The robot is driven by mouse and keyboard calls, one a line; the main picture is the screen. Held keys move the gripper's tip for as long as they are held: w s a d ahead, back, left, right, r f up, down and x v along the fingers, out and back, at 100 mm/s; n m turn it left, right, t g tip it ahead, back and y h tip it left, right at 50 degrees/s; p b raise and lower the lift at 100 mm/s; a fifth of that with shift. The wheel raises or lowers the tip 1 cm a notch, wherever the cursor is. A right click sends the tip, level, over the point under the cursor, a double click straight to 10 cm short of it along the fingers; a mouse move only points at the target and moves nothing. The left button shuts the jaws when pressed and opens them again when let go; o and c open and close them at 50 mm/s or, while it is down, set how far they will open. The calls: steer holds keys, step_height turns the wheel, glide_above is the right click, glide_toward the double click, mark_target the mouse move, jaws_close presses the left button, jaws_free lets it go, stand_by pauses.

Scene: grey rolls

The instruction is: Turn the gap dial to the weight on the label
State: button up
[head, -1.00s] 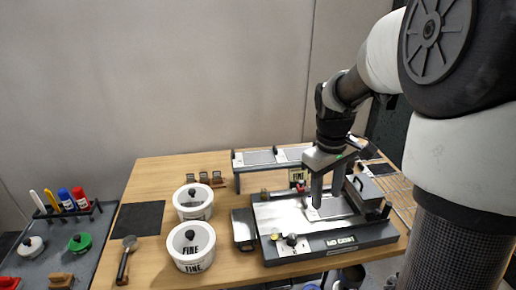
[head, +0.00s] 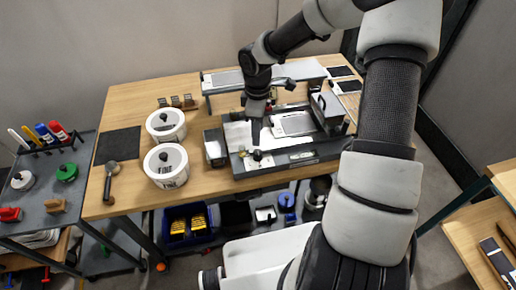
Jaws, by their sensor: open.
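The grey roll machine (head: 318,152) stands on the wooden table, with a pale plate on its top. At its front left are a black knob (head: 257,156) and a brass-coloured knob (head: 242,151); which is the gap dial I cannot tell. A small pale label strip (head: 301,156) sits on the machine's front face, too small to read. My gripper (head: 256,136) points down over the left part of the machine, just behind the black knob. It is open, with nothing seen in it. The dial's marks are not readable.
Two white lidded tubs (head: 166,166) and a dark metal tin (head: 214,147) stand left of the machine. A raised grey shelf (head: 222,79) is behind it. A block with a black handle (head: 328,108) sits at its right end. The table's left part holds a black mat (head: 118,145) and a scoop (head: 110,180).

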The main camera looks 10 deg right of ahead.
mark_target(258, 152)
step_height(258, 152, down, 9)
steer(key=shift+f, duration=0.15)
steer(key=c, duration=1)
steer(key=shift+c, duration=0.2)
